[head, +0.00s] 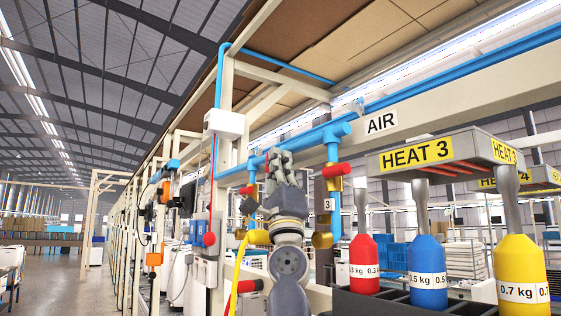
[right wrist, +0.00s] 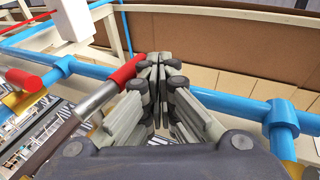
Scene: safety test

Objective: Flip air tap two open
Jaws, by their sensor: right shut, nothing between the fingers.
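I cannot read a number 2. In the right wrist view, my closed fingers (right wrist: 160,62) are empty; a red-tipped metal lever (right wrist: 127,71) lies close along their left side. I cannot tell if they touch. My left gripper is out of view.
A yellow hose (head: 239,270) hangs below and left of the gripper. At right, red, blue and yellow weighted bottles (head: 428,272) stand beneath the HEAT 3 unit (head: 440,152). In the wrist view, another red handle (right wrist: 22,79) is at far left and a blue pipe joint (right wrist: 281,118) at right.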

